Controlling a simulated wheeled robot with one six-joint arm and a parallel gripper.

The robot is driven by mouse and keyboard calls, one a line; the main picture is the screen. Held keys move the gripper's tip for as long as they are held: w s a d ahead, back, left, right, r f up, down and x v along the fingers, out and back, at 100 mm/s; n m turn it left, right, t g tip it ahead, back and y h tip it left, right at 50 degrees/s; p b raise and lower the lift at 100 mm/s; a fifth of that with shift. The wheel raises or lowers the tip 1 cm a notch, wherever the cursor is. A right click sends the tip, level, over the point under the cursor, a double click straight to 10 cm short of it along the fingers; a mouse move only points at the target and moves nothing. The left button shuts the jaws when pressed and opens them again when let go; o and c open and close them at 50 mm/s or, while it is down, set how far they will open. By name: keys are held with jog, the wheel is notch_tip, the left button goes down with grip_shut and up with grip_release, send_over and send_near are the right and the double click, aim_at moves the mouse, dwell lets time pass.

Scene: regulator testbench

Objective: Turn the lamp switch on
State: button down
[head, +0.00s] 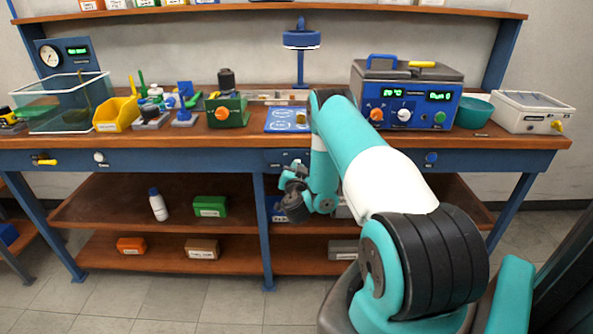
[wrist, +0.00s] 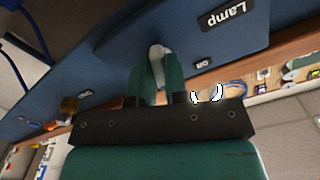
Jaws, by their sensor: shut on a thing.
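The lamp switch (wrist: 157,50) is a pale lever on a blue panel (wrist: 95,52) in the wrist view. The panel bears a "Lamp" label (wrist: 222,15), and a smaller tag (wrist: 198,65) beside the lever appears to read "Off". My gripper (wrist: 156,66) has its two green fingers closed around the lever. In the head view my gripper (head: 296,172) is at the bench's front rail, in its middle, and largely hides the switch. The blue desk lamp (head: 301,40) stands at the back of the bench; whether it is lit I cannot tell.
The wooden benchtop (head: 330,140) lies just above my gripper. A blue power unit (head: 408,100) and a green regulator block (head: 226,111) stand on it. Other rail controls are a white knob (head: 99,157) and a blue knob (head: 431,158). A lower shelf (head: 130,200) lies below the rail.

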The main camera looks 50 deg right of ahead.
jog(key=shift+m, duration=2)
jog(key=c, duration=1.1)
grip_release()
jog(key=shift+c, duration=0.2)
